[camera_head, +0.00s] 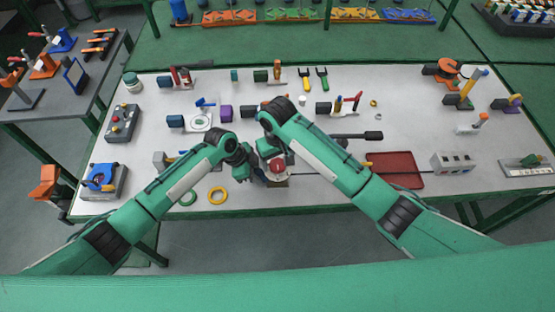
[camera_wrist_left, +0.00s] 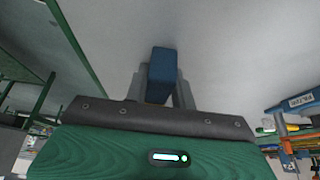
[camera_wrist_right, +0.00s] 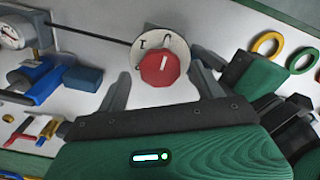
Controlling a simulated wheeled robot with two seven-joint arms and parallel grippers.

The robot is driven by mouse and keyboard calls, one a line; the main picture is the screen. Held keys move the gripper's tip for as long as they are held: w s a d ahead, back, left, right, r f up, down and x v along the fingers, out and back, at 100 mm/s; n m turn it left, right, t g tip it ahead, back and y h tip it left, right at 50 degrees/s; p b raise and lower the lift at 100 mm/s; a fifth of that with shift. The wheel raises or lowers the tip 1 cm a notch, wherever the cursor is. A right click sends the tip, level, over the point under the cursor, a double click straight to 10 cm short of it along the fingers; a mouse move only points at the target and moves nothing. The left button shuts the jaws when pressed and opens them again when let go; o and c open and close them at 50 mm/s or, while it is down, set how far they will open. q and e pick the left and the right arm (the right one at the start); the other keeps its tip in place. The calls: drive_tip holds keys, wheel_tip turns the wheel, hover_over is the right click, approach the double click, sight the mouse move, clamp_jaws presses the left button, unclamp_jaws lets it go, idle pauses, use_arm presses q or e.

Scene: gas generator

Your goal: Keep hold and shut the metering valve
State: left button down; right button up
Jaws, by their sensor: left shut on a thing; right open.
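The metering valve shows as a faceted red knob (camera_wrist_right: 160,69) on a pale round dial plate (camera_wrist_right: 178,46) in the right wrist view. The knob has a white pointer line, and dark marks stand on the plate beyond it. The knob also shows in the head view (camera_head: 278,166), near the table's front edge. My right gripper (camera_wrist_right: 161,72) is open, with one finger on each side of the knob; contact cannot be told. My left gripper (camera_wrist_left: 163,84) is shut on a blue block (camera_wrist_left: 161,70). In the head view it is just left of the knob, partly hidden.
A yellow ring (camera_head: 217,196) and a green ring (camera_head: 188,198) lie left of my left gripper. A red tray (camera_head: 398,170) lies to the right. A gauge (camera_wrist_right: 14,36) and blue parts (camera_wrist_right: 84,78) show in the right wrist view. My grippers are close together.

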sight(277, 164)
wheel_tip(277, 164, up, 11)
idle(0.3)
use_arm(q)
drive_tip(key=c, duration=1.1)
unclamp_jaws()
